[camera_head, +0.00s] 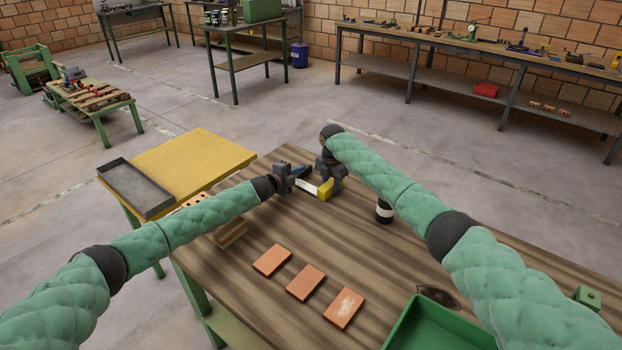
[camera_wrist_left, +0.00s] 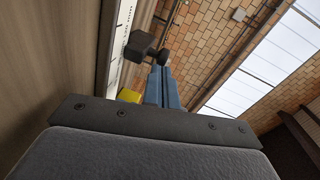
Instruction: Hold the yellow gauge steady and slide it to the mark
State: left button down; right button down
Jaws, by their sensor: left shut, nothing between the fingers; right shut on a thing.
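The yellow gauge (camera_head: 326,190) is a small yellow block at the right end of a short white strip (camera_head: 306,187) on the wooden table's far part. My right gripper (camera_head: 328,178) is shut on it; its fingers partly hide it. My left gripper (camera_head: 303,172) is shut and empty, just left of the right gripper and behind the white strip. In the left wrist view its blue fingers (camera_wrist_left: 161,87) are together, with part of the yellow gauge (camera_wrist_left: 130,95) beside them. A pale strip with dark marks (camera_wrist_left: 122,35) runs up that view. I cannot make out the target mark.
Three reddish tiles (camera_head: 304,283) lie on the wooden table (camera_head: 225,274). A green tray (camera_head: 408,325) is at the front right. A black-and-white cylinder (camera_head: 384,209) stands by my right arm. A yellow-topped table (camera_head: 196,157) with a grey tray (camera_head: 137,188) adjoins at left.

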pick_arm(q)
jog(key=shift+w+a, duration=0.55)
jog(key=shift+a, duration=0.25)
jog(key=shift+s, duration=0.1)
